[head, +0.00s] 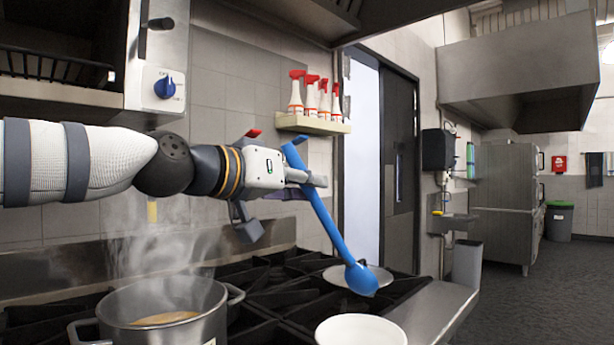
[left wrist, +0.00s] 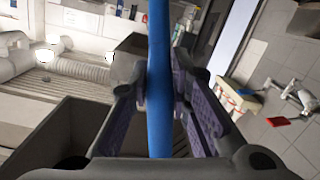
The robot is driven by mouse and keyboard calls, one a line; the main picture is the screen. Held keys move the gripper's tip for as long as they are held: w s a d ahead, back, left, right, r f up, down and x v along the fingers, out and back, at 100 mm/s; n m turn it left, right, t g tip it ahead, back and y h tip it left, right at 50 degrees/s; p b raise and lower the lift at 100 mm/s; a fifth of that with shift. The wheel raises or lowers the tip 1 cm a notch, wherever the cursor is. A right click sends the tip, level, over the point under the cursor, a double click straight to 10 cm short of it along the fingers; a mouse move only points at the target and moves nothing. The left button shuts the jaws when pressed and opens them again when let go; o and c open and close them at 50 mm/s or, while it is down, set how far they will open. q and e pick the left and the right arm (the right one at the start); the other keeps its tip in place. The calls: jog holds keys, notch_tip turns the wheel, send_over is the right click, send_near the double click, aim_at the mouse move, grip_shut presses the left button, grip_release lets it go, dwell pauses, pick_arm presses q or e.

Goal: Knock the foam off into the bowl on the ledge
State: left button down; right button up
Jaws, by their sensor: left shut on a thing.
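My left gripper (head: 306,178) is shut on the handle of a blue spoon (head: 328,222). The spoon slants down to the right, its bowl-shaped end (head: 361,279) low in the air over the right side of the stove. In the left wrist view the blue handle (left wrist: 159,85) runs between the two finger pads. A white bowl (head: 361,331) stands at the bottom edge of the head view, below the spoon's end and partly cut off. A steaming pot (head: 165,318) with brownish contents stands at the lower left. I cannot make out foam on the spoon. My right gripper is not in view.
A black-grated stove (head: 275,290) fills the lower middle, with a round plate or lid (head: 340,275) behind the spoon's end. A metal ledge (head: 425,318) runs along its right side. Spray bottles (head: 311,97) stand on a wall shelf (head: 312,124) above my gripper.

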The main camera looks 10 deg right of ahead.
pick_arm(q)
notch_tip(320, 180, down, 6)
jog(key=b, duration=0.1)
jog(key=shift+w+d+f, duration=0.15)
jog(key=shift+d+f, duration=0.1)
jog(key=shift+d, duration=0.05)
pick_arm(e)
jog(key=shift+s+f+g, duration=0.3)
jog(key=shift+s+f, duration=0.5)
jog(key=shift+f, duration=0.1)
pick_arm(q)
notch_tip(320, 180, up, 7)
jog(key=shift+p, duration=0.9)
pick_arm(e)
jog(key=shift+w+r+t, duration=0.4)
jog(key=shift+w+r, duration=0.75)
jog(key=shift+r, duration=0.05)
pick_arm(q)
jog(key=shift+f, duration=0.1)
